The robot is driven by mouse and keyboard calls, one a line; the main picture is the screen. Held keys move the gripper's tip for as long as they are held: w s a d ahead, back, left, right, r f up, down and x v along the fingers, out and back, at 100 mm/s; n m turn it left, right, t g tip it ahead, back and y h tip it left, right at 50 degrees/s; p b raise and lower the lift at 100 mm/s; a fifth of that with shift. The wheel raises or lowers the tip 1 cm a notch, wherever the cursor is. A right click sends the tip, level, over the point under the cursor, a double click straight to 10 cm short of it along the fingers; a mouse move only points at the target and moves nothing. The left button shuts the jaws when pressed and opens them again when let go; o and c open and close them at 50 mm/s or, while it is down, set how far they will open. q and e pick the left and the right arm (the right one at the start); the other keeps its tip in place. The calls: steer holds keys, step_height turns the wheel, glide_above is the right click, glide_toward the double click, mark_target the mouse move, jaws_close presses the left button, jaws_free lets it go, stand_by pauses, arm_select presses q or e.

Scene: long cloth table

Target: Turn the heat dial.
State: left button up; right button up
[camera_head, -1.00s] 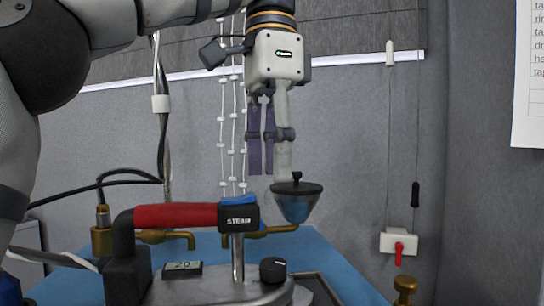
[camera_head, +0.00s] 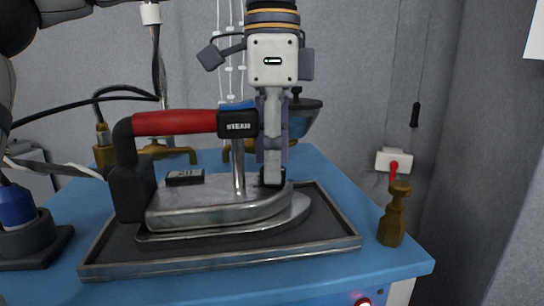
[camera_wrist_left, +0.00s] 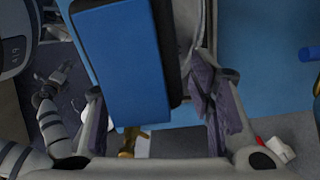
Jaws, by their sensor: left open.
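The steam iron (camera_head: 220,208) has a red handle and a black block marked STEAM. It rests flat on a dark tray. The heat dial (camera_head: 284,178) is a small black knob on the iron's front top, mostly hidden behind my finger. My left gripper (camera_head: 271,172) points straight down at the dial, its jaws open. I cannot tell whether a finger touches the dial. In the left wrist view, the fingers (camera_wrist_left: 155,112) stand apart, with the blue-topped handle block (camera_wrist_left: 122,60) across the view between them; the dial cannot be made out. My right gripper is not in view.
The metal-rimmed tray (camera_head: 230,262) sits on the blue table (camera_head: 330,170). A brass fitting (camera_head: 394,215) stands at the right edge. A dark funnel-like bowl (camera_head: 305,120) is behind my gripper. A cable runs at the left, beside a blue and dark object (camera_head: 25,225).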

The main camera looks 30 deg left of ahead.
arm_select(q)
steer(key=shift+f, duration=0.45)
jaws_close()
steer(key=n, duration=0.4)
steer(key=shift+n, duration=0.3)
jaws_free()
step_height(320, 180, up, 12)
steer(key=shift+a, duration=0.1)
